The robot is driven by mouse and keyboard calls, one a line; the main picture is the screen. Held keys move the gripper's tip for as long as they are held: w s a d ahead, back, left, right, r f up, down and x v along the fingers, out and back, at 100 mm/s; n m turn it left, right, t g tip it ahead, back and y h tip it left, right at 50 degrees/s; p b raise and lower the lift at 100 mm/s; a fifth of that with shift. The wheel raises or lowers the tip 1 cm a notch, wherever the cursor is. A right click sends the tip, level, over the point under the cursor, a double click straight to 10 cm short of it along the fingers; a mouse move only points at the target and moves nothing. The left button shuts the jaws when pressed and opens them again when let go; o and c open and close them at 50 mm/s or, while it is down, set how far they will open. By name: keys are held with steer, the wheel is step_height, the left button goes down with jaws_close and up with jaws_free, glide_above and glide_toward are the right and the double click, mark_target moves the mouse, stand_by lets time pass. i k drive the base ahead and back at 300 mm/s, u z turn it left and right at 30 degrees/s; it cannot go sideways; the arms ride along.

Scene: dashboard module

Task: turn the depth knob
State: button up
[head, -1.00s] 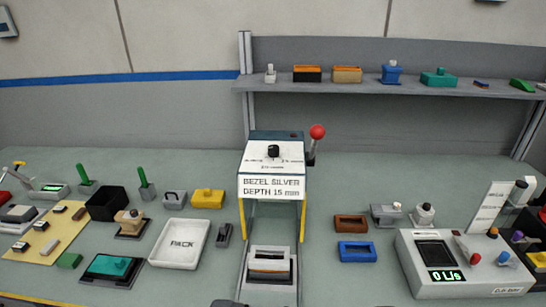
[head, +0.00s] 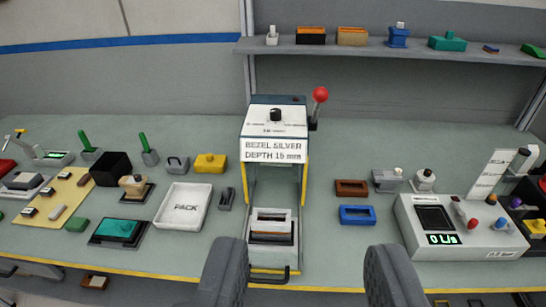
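The depth knob (head: 275,115) is a small black knob on the white top panel of the press (head: 272,130) at the middle of the table. Small markings on the panel around it are too small to read.
A red-ball lever (head: 320,95) stands at the press's right side. A white PACK tray (head: 183,208) lies to the left. A tester with a display (head: 460,228) is at the right. A shelf (head: 400,48) runs behind. The air before the press is clear.

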mark_target(275, 114)
steer(key=z, duration=0.2)
steer(key=i, duration=1.7)
steer(key=z, duration=0.3)
